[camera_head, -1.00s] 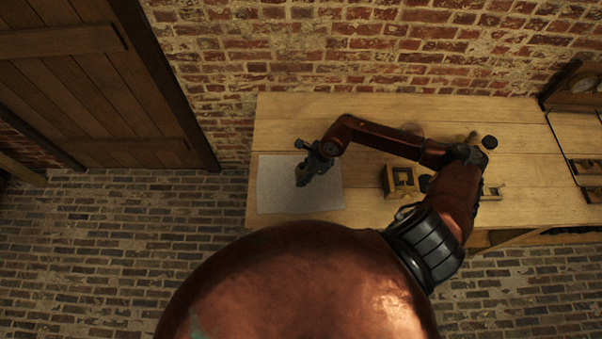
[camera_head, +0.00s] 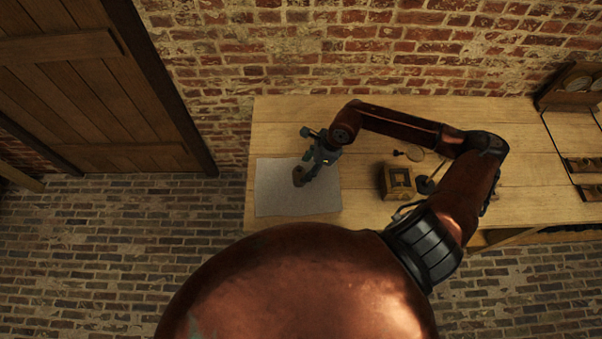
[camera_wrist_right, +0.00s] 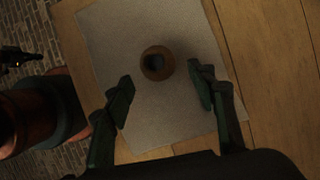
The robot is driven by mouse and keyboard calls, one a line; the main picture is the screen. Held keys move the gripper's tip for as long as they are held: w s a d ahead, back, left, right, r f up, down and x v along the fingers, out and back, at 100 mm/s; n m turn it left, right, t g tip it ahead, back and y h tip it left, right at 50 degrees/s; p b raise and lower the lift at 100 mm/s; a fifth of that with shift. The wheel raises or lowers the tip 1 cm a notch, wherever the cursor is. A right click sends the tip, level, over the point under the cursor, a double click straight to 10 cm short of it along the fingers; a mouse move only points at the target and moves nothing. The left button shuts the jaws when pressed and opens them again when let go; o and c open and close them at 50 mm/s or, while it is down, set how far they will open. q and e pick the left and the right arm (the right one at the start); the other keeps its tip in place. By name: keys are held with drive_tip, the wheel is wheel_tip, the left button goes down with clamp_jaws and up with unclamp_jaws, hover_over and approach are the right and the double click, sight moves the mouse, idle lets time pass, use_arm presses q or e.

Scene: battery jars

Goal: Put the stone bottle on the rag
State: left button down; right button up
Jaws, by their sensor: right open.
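The stone bottle (camera_head: 299,176) is a small brown vessel on the grey rag (camera_head: 275,195), which lies flat at the left end of the wooden bench. In the right wrist view the bottle (camera_wrist_right: 157,63) shows from above with a dark round mouth, and the rag (camera_wrist_right: 120,40) spreads around it. My right gripper (camera_head: 309,170) is beside the bottle. In the right wrist view its two fingers (camera_wrist_right: 158,92) are spread wide, with the bottle beyond the gap between them. The left gripper is not in view.
A wooden rack (camera_head: 570,88) is at the far right. The brick wall backs the bench; its back left is clear.

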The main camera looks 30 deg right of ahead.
drive_tip(key=v, duration=0.5)
drive_tip(key=shift+a, duration=0.1)
idle(0.4)
